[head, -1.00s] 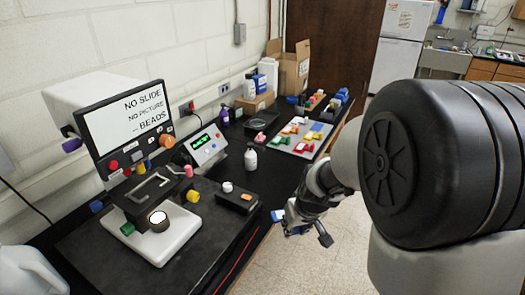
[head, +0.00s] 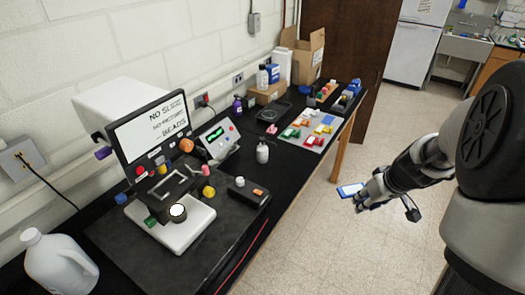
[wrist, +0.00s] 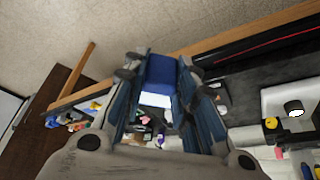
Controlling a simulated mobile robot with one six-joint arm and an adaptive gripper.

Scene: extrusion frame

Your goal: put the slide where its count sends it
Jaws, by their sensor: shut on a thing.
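My gripper (head: 360,194) is shut on the slide (head: 348,189), a small flat piece with blue and white parts, held over the floor to the right of the bench. In the wrist view the slide (wrist: 161,70) sits between the two fingers, its blue part up and its white part below. The microscope (head: 186,232) stands on a dark mat at the left, with a bright round light and an empty-looking stage frame. Its screen (head: 150,122) reads "NO SLIDE, NO PICTURE, -- BEADS". A grey tray (head: 323,139) with coloured pieces lies farther back on the bench.
A white jug (head: 60,266) is at front left. The floor by the bench is clear.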

